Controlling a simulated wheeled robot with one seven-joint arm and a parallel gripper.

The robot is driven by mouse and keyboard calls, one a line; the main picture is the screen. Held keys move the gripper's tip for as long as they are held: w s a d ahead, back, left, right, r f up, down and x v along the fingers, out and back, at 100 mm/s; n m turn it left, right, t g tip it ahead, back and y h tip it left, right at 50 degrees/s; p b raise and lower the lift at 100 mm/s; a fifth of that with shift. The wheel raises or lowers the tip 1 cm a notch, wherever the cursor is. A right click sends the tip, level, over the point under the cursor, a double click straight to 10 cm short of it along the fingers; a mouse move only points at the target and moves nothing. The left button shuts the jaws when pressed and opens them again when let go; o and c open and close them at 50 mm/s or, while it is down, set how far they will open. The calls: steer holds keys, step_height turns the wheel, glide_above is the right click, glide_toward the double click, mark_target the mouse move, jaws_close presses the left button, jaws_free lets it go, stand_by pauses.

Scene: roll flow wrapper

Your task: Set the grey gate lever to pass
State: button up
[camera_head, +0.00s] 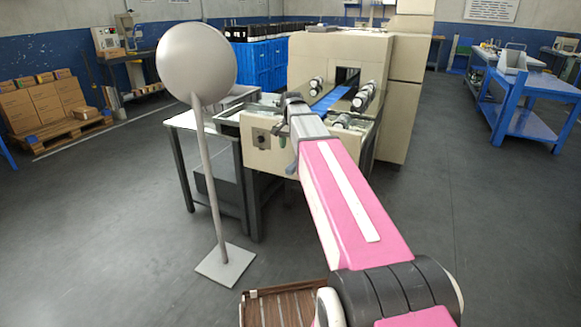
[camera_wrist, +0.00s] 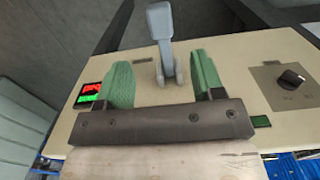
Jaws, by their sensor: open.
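The grey gate lever (camera_wrist: 161,32) stands out from the machine's beige panel (camera_wrist: 230,65), its blocky handle near the top of the wrist view and its forked base at the panel. My gripper (camera_wrist: 162,68) is open, with green fingers either side of the lever's lower part in the picture. Gaps show on both sides, and I cannot tell whether the handle is at finger depth. A small display (camera_wrist: 89,95) with a red and a green field lies left of the fingers; its text is unreadable. In the head view my arm hides most of the gripper and lever area.
A black knob (camera_wrist: 292,79) on a grey plate sits right of the lever. In the head view the beige wrapper (camera_head: 340,52) stands behind my arm. A grey disc on a pole (camera_head: 210,170) stands left. Open floor (camera_head: 470,220) lies right.

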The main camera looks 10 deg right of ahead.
mark_target(290, 166)
steer(key=shift+s+a+f, duration=0.1)
steer(key=shift+s+f, duration=0.05)
steer(key=shift+f, duration=0.1)
step_height(290, 166, down, 10)
steer(key=shift+f, duration=0.1)
stand_by(0.4)
jaws_close()
steer(key=shift+w+d+r+g+y, duration=0.1)
steer(key=shift+w+r+g+y, duration=0.1)
steer(key=shift+r+g+y, duration=0.3)
steer(key=shift+w+d+r+g+y, duration=0.1)
steer(key=shift+w+r+g+y, duration=0.1)
steer(key=shift+r+g, duration=0.35)
steer(key=shift+w+d+r+g+y, duration=0.15)
steer(key=shift+r+g+y, duration=0.25)
steer(key=shift+r+g, duration=0.2)
steer(key=shift+w+d+r+g+y, duration=0.1)
steer(key=shift+r+g+y, duration=0.35)
steer(key=shift+r, duration=0.25)
jaws_free()
